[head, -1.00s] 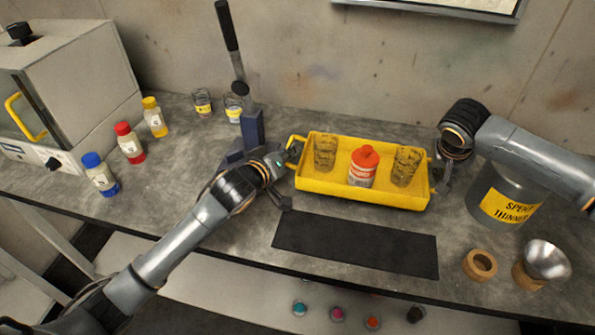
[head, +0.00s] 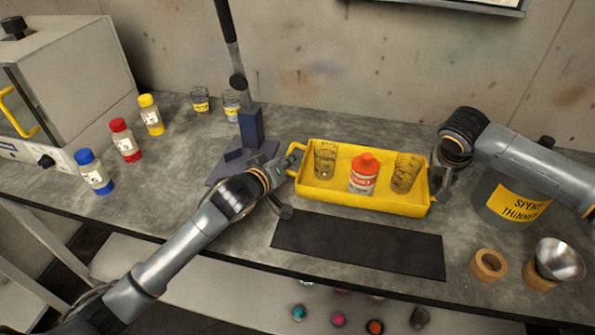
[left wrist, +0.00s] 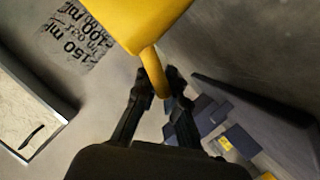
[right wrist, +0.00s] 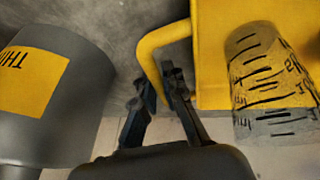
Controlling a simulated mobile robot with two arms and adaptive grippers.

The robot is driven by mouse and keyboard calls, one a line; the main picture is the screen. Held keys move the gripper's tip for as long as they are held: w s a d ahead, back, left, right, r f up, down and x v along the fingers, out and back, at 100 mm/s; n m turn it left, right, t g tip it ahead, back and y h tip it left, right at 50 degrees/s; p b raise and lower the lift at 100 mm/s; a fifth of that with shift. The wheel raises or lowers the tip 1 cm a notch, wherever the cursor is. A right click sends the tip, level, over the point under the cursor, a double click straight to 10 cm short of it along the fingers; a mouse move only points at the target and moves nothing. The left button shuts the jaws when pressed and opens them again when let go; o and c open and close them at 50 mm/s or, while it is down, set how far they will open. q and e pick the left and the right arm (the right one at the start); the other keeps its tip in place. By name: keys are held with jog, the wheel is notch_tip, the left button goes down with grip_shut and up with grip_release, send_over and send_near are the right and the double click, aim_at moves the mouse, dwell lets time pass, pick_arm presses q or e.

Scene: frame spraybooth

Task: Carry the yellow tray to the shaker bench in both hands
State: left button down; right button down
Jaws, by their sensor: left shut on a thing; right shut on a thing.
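The yellow tray (head: 362,198) is in the middle of the head view, behind a black mat. It holds two clear graduated cups, a left one (head: 325,160) and a right one (head: 405,173), with a white bottle with a red cap (head: 363,175) between them, all upright. My left gripper (head: 290,163) is shut on the tray's left handle, which also shows in the left wrist view (left wrist: 154,72). My right gripper (head: 438,185) is shut on the right handle, seen in the right wrist view (right wrist: 150,48). I cannot tell whether the tray's underside touches the bench.
A grey spent thinner can (head: 510,205) stands close to my right gripper. A blue lever press (head: 250,130) stands just behind my left gripper. The black mat (head: 360,245) is bare. Coloured-cap bottles (head: 95,172) stand left.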

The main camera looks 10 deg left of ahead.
pick_arm(q)
jog(key=shift+a+f+b, duration=0.15)
jog(key=shift+f+b, duration=0.35)
jog(key=shift+f, duration=0.15)
pick_arm(e)
jog(key=shift+d+f, duration=0.2)
jog(key=shift+f, duration=0.45)
pick_arm(q)
jog(key=c, duration=1.4)
grip_release()
pick_arm(e)
jog(key=c, duration=1.4)
grip_release()
jog(key=shift+r, duration=0.1)
jog(key=shift+c, duration=0.2)
pick_arm(q)
jog(key=shift+r, duration=0.1)
pick_arm(e)
jog(key=shift+a, duration=0.1)
pick_arm(q)
jog(key=shift+r, duration=0.1)
pick_arm(e)
jog(key=shift+r, duration=0.1)
